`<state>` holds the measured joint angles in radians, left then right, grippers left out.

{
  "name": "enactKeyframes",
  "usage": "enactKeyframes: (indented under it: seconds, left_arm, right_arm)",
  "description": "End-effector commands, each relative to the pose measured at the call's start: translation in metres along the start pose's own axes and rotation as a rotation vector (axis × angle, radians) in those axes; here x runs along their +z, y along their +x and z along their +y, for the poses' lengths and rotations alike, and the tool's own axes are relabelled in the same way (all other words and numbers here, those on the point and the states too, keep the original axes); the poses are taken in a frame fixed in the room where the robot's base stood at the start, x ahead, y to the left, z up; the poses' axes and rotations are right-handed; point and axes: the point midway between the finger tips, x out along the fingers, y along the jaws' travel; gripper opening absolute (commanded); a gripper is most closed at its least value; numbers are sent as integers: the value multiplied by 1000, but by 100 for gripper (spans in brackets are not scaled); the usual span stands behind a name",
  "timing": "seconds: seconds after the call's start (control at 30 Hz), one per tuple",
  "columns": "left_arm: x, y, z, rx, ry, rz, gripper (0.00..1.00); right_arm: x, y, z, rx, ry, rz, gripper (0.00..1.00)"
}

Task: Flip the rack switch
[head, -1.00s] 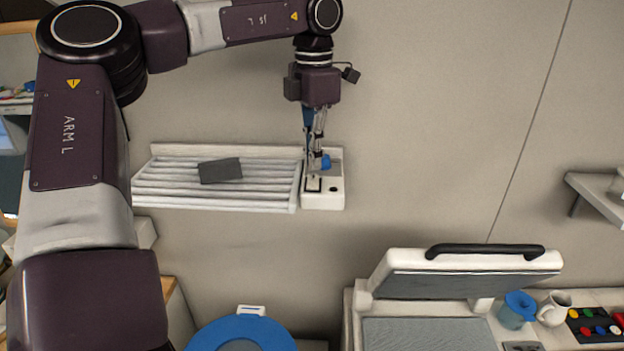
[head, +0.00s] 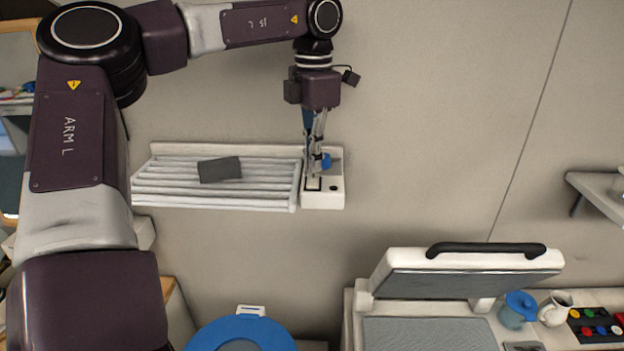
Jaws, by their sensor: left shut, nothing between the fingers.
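The white slatted rack (head: 225,203) is mounted on the wall, with a white switch box (head: 323,201) at its right end. The box has a small dark-framed switch (head: 313,184) and a round dark spot to its right. My left gripper (head: 315,172) points down over the box, its fingers shut and empty, with the tips at the switch. I cannot tell whether they touch it. The fingers partly hide the switch, so its position is unclear. A blue part shows beside the fingertips. My right gripper is out of view.
A dark grey block (head: 220,170) lies on the rack. Below right is an open press-like appliance (head: 470,259) with a black handle. A blue pitcher (head: 517,310), a white jug (head: 555,308) and a wall shelf (head: 600,195) are farther right. A blue round lid (head: 240,330) is below.

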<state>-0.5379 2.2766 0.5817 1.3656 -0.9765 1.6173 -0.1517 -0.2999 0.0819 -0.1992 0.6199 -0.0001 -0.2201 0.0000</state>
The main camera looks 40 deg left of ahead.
Motion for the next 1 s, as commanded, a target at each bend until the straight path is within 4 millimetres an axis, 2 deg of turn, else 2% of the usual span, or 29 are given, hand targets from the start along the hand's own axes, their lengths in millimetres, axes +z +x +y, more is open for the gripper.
enactKeyframes:
  seconds: [1.0]
  left_arm:
    - [0, 15, 0, 0, 0, 0, 0]
  right_arm:
    - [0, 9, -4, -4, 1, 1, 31]
